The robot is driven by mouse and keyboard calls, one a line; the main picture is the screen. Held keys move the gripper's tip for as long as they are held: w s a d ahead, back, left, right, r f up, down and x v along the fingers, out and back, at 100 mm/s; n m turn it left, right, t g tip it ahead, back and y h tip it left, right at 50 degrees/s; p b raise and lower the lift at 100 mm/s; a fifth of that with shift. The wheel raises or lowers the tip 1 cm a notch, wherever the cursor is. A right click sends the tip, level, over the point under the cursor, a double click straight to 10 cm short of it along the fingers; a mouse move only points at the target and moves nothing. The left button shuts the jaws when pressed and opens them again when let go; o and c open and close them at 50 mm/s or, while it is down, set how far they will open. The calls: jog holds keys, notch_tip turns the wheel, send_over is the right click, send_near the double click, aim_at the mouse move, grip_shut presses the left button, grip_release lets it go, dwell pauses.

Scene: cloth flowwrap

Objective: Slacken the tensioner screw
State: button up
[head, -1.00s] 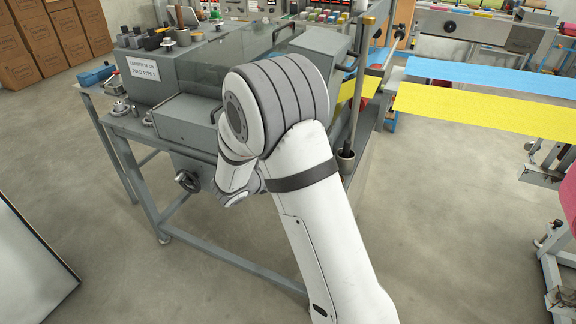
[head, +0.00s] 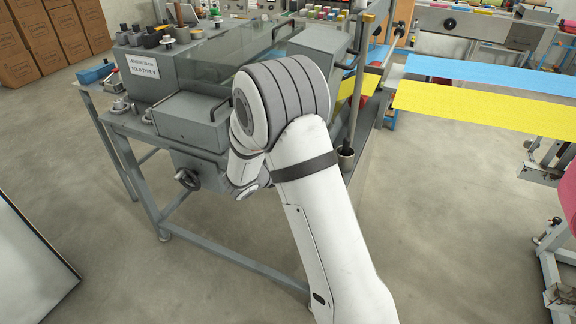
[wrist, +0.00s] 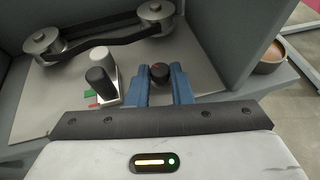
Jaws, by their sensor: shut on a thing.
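The tensioner screw shows in the wrist view as a dark round knob (wrist: 160,70) with a red spot on top, on a light plate. My gripper (wrist: 160,84) has blue fingers, one on each side of the knob, and is shut on it. Behind it, a black belt (wrist: 110,43) runs around two metal pulleys, the left pulley (wrist: 44,40) and the right pulley (wrist: 155,12). In the head view my arm hides the gripper and the knob.
Grey housing walls enclose the plate. A brown round cup (wrist: 270,58) sits at right. The grey machine (head: 190,118) shows a handwheel (head: 187,179).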

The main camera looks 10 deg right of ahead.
grip_shut()
jog(key=shift+d+f+n+t+b, duration=0.1)
jog(key=shift+n+t+b, duration=0.2)
jog(key=shift+b, duration=0.3)
jog(key=n+y+b, duration=0.1)
jog(key=b, duration=0.1)
jog(key=n+t+y+b, duration=0.1)
jog(key=b, duration=0.1)
jog(key=t+y+b, duration=0.1)
jog(key=b, duration=0.1)
jog(key=shift+s+d+f+n, duration=0.2)
jog(key=shift+s+d+n, duration=0.05)
jog(key=shift+n, duration=0.15)
jog(key=n+t+y+b, duration=0.1)
jog(key=b, duration=0.2)
jog(key=shift+s+d, duration=0.1)
jog(key=shift+d, duration=0.05)
jog(key=y+b, duration=0.1)
jog(key=n+b, duration=0.1)
jog(key=shift+r+n+y+b, duration=0.25)
jog(key=shift+n+y+b, duration=0.05)
jog(key=shift+y+b, duration=0.1)
jog(key=shift+r+t, duration=0.1)
jog(key=shift+t, duration=0.2)
